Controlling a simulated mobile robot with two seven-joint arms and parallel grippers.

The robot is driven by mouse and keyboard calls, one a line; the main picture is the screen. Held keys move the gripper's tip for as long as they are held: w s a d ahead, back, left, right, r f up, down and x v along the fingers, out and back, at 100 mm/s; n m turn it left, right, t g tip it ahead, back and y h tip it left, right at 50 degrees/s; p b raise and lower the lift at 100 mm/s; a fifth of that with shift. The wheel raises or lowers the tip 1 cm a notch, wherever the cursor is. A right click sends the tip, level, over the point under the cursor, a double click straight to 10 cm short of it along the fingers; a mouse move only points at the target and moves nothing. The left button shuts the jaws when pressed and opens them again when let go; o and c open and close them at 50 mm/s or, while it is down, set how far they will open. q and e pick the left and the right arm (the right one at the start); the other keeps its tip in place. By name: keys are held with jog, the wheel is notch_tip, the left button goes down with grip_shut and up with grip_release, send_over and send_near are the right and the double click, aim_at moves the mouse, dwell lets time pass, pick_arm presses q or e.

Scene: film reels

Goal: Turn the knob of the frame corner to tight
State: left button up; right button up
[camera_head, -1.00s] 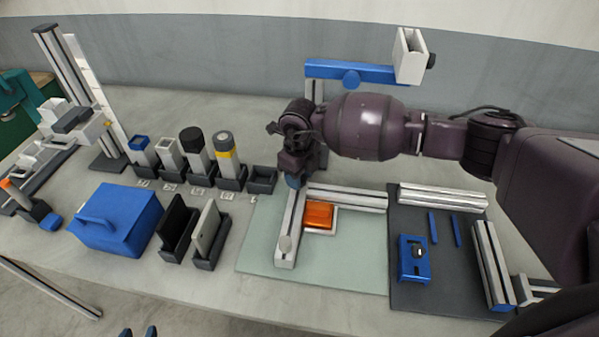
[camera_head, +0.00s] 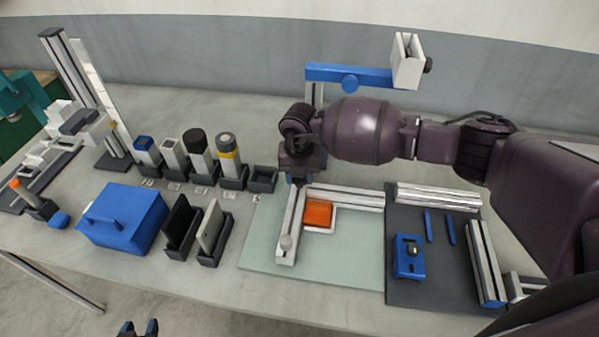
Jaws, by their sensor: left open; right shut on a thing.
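The frame corner is where two silver rails meet, at the far left of the pale green mat (camera_head: 335,250). One rail (camera_head: 291,228) runs toward me and the other rail (camera_head: 350,196) runs right. My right gripper (camera_head: 300,183) points down over this corner. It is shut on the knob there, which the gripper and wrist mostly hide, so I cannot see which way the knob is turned. My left gripper (camera_head: 139,328) is open and empty at the bottom edge, well away from the frame.
An orange block (camera_head: 318,214) sits inside the corner. A dark mat (camera_head: 425,290) at right holds a blue clamp (camera_head: 409,257), blue strips and rails. A blue box (camera_head: 123,218), dark holders and several canisters stand left. A blue arm on a post (camera_head: 348,75) rises behind my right arm.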

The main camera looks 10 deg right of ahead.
jog(key=shift+r+m+p, duration=0.1)
jog(key=shift+m+p, duration=0.25)
jog(key=shift+m, duration=1.35)
jog(key=shift+w+m, duration=0.1)
jog(key=shift+m, duration=0.2)
jog(key=o, duration=0.9)
notch_tip(320, 180, up, 11)
jog(key=shift+f+b, duration=0.1)
jog(key=shift+b, duration=0.35)
